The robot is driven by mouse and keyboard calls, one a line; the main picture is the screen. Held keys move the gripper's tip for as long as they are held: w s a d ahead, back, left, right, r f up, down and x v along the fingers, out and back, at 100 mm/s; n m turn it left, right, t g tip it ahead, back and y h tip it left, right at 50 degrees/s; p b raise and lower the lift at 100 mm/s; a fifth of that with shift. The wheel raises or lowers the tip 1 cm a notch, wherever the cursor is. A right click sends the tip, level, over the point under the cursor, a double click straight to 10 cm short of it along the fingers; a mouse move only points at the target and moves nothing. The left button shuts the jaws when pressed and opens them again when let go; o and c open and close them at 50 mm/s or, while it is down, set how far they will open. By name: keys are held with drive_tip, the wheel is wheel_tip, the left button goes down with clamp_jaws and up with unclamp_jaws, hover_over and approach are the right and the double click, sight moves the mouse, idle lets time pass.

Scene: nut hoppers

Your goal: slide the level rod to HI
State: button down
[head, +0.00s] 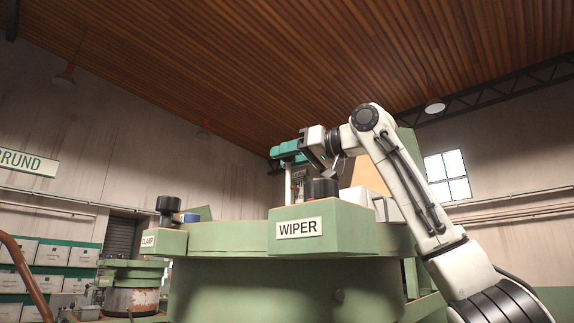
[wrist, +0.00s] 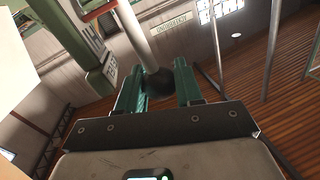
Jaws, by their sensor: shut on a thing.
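The level rod is a pale, slim bar (wrist: 133,32) ending in a dark round knob (wrist: 158,80) in the wrist view. The knob sits between the two teal fingers of my gripper (wrist: 159,66), which is shut on it. In the head view my gripper (head: 287,150) is above the hopper top, behind the WIPER box, with a thin pale upright (head: 288,187) below it. A green post (wrist: 92,45) with pale lettering stands left of the rod in the wrist view. I cannot read HI for certain, nor tell the rod's level.
The green hopper (head: 230,238) carries a WIPER box (head: 345,228) with a black knob (head: 321,188), and a CLAMP box (head: 164,243) with another black knob (head: 166,204). A second green machine (head: 130,273) stands at lower left. The air above the hopper is open.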

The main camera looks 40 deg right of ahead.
drive_tip(key=shift+s+r, duration=0.1)
drive_tip(key=shift+r, duration=0.55)
drive_tip(key=c, duration=0.8)
unclamp_jaws()
drive_tip(key=shift+f, duration=0.1)
drive_tip(key=shift+o, duration=0.2)
drive_tip(key=b+v, duration=0.3)
drive_tip(key=v, duration=0.7)
drive_tip(key=shift+s+d+b, duration=0.2)
drive_tip(key=shift+s+b, duration=0.1)
drive_tip(key=shift+b, duration=0.05)
